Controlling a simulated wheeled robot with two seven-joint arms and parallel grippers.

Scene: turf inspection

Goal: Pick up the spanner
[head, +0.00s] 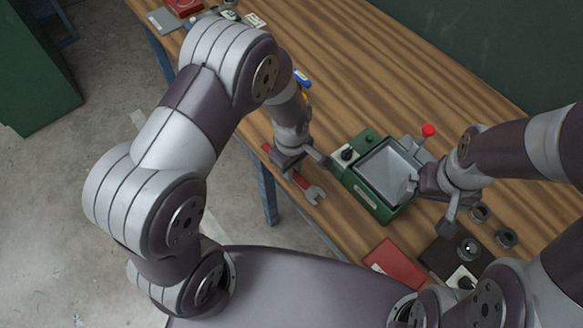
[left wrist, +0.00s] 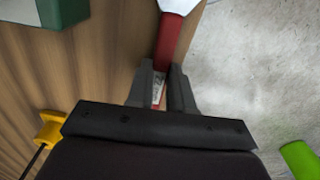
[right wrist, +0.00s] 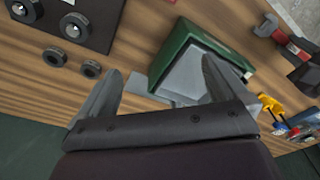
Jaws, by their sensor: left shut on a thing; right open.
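The spanner (head: 314,194) has a red handle and a bare metal open jaw. It lies along the front edge of the wooden table, left of the green machine. My left gripper (head: 304,167) is shut on its red handle. In the left wrist view the handle (left wrist: 173,42) runs between the two fingers (left wrist: 162,88), with a pale label between them. The spanner's jaw end also shows in the right wrist view (right wrist: 266,26).
The green machine (head: 368,197) with a grey hopper and a red knob (head: 428,130) stands between my grippers. Dark rings (head: 506,238), a dark panel (head: 440,258) and a red pad (head: 396,264) lie to the right. A yellow-handled tool (right wrist: 270,105) lies behind my left gripper.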

